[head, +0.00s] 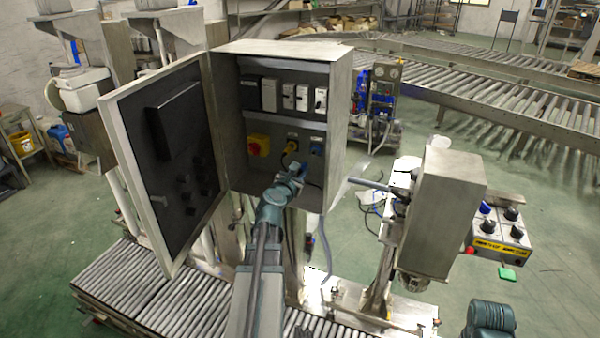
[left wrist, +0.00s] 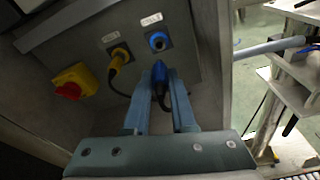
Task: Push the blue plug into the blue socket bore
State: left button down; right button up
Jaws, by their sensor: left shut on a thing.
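The blue socket (left wrist: 158,41) is a round blue ring with a dark bore on the cabinet's back panel, under a white label. It also shows in the head view (head: 316,148). My left gripper (left wrist: 160,84) is shut on the blue plug (left wrist: 159,73), which sits between the two fingertips with its nose toward the panel. The plug is just below the socket in the left wrist view and looks apart from it. In the head view my left gripper (head: 291,174) reaches into the open cabinet, and its fingers partly hide the plug.
A yellow plug (left wrist: 121,54) with a dark cable sits left of the blue socket. A red and yellow knob (left wrist: 75,82) is farther left. The grey cabinet (head: 338,130) has side walls close to my arm, and its door (head: 128,120) stands open left.

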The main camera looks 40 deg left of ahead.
aim_at(306, 163)
pick_arm(q)
jog(key=shift+r+x, duration=0.2)
jog(key=shift+x, duration=1.05)
jog(key=shift+r+x, duration=0.15)
jog(key=shift+x, duration=1.15)
jog(key=shift+r+x, duration=0.2)
jog(key=shift+x, duration=1.25)
dwell(1.3)
jog(key=shift+w+d, duration=0.1)
jog(key=shift+d, duration=0.05)
jog(key=shift+c, duration=2.3)
grip_release()
jog(key=p+v, duration=0.2)
jog(key=v, duration=1.2)
jog(key=shift+w+d, duration=0.1)
